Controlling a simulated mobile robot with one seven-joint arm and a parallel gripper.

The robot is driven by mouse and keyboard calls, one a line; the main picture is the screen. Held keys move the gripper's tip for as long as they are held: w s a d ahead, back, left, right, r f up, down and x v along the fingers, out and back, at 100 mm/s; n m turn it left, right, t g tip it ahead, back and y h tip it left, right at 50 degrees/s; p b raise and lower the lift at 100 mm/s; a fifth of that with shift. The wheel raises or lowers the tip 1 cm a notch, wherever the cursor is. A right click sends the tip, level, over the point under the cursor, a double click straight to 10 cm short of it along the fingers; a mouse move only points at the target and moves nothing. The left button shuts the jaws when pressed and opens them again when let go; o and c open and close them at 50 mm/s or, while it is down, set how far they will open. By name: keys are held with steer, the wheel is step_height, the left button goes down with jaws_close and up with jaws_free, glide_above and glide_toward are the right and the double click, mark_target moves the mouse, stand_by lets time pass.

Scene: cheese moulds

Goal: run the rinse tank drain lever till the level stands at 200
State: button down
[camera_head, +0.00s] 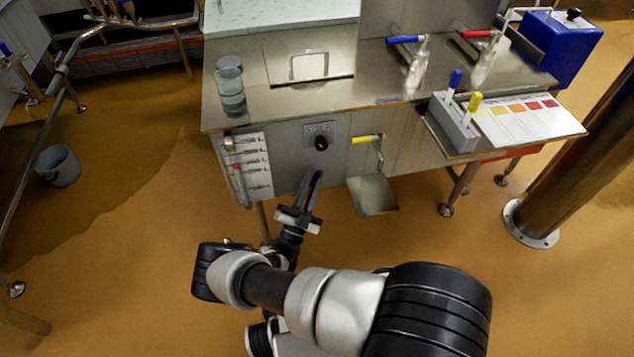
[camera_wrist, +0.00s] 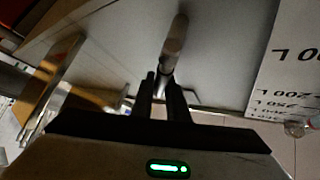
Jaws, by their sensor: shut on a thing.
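The drain lever shows in the wrist view as a rounded grey-brown handle (camera_wrist: 176,36) standing out past my fingertips. In the head view a black knob (camera_head: 321,143), which looks like its end, sits on a small plate on the tank's front. My gripper (camera_head: 316,175) reaches up from below, its fingers just under that knob. In the wrist view my gripper (camera_wrist: 163,84) is shut on the lever's narrow part. The level gauge (camera_head: 257,160), a white scale with a tube and a red mark, is left of the lever. Its scale (camera_wrist: 285,70) shows inverted, with 200 L legible; the level is unclear.
A yellow-handled tap (camera_head: 365,139) is right of the lever, above a grey plate (camera_head: 372,195). A marker block (camera_head: 453,122) and colour chart (camera_head: 520,115) sit on the right shelf. A steel post (camera_head: 585,150) stands right.

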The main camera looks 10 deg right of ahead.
steer(key=shift+a+r+n+t+y, duration=0.25)
steer(key=shift+a+n+t+y, duration=0.2)
steer(key=shift+n+t, duration=0.5)
steer(key=shift+a+n, duration=0.1)
steer(key=shift+n, duration=0.15)
steer(key=c, duration=1.7)
jaws_free()
steer(key=shift+c, duration=0.2)
